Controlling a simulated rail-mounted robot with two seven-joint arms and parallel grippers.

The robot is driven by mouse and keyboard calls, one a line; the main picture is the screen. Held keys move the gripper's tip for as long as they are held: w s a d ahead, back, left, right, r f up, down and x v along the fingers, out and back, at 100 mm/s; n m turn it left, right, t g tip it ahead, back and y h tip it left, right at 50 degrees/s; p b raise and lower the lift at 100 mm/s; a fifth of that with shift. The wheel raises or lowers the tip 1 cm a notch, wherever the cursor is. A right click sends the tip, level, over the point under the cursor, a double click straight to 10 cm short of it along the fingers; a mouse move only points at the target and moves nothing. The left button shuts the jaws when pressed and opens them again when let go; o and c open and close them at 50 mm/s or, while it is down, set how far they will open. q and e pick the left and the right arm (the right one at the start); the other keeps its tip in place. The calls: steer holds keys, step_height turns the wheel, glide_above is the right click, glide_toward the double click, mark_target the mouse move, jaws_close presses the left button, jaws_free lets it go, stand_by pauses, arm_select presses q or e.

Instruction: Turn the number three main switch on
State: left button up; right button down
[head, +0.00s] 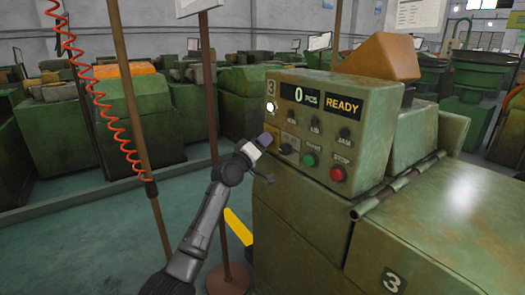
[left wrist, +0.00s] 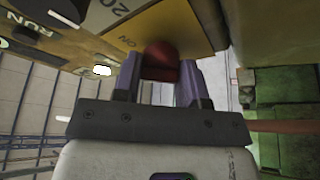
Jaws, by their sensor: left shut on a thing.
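The number three machine's green control panel (head: 318,122) faces me at the right of centre, with a "3" at its upper left. My left gripper (head: 266,139) is at the panel's left edge, over the main switch, whose knob it hides in the head view. In the left wrist view the switch's red knob (left wrist: 162,62) sits between the fingers of my left gripper (left wrist: 160,78), which are shut on it. Behind the knob is a yellow plate (left wrist: 185,30) with "ON" marked on it. My right gripper is not in view.
The panel shows "0 PCS" and a "READY" display (head: 343,107); a white lamp (head: 270,106) glows. A green button (head: 309,160) and a red stop button (head: 338,173) lie right of my gripper. A brown post (head: 130,95) and coiled red hose (head: 90,85) stand at left.

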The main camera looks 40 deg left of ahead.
arm_select(q)
steer(key=shift+f, duration=0.1)
stand_by(0.4)
steer(key=o, duration=0.9)
steer(key=shift+s, duration=0.15)
steer(key=shift+p+v, duration=2.25)
steer(key=shift+v, duration=4.5)
steer(key=shift+a, duration=0.1)
steer(key=shift+m, duration=0.4)
